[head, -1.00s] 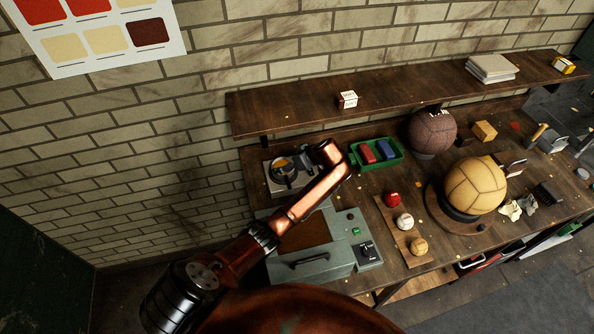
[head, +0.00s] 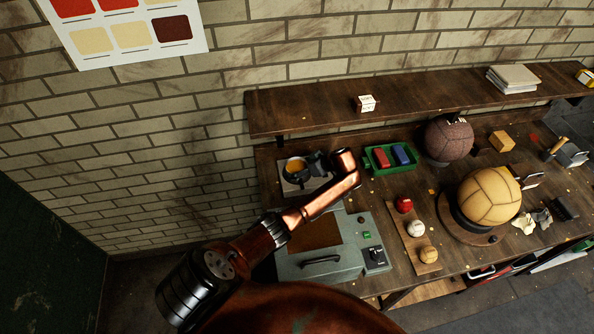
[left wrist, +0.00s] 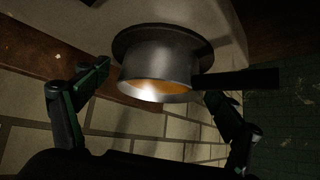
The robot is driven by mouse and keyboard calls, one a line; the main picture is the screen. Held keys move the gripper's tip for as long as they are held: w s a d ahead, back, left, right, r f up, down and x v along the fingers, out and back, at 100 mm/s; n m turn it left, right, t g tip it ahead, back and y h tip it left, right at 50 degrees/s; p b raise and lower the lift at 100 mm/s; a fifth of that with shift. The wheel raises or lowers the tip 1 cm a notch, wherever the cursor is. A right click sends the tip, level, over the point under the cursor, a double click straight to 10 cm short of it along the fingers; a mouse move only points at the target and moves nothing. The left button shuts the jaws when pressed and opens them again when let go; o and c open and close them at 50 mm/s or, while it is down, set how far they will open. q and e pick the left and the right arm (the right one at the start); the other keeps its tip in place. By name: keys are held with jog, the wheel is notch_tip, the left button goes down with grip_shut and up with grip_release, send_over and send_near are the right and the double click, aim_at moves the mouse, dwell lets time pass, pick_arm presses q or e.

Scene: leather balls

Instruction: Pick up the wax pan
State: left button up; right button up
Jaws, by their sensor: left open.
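The wax pan (head: 295,169) is a small dark metal pan with orange-yellow wax inside. It sits on a pale hot plate (head: 291,187) at the left end of the bench. In the left wrist view the pan (left wrist: 158,75) shows as a grey metal cup with a dark handle reaching right. My left gripper (head: 317,164) is just right of the pan in the head view. In the left wrist view its fingers (left wrist: 158,92) are spread wide, one on each side of the pan, with nothing held. Whether they touch it cannot be told. My right gripper is not in view.
A green tray (head: 375,168) with red and blue blocks stands close right of the pan. A grey-green machine (head: 345,262) is in front. A shelf (head: 310,112) overhangs the bench at the back. Balls (head: 490,196) stand farther right.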

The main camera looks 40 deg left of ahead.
pick_arm(q)
jog(key=shift+d, duration=0.1)
jog(key=shift+c, duration=0.3)
jog(key=shift+r, duration=0.1)
jog(key=c, duration=1.4)
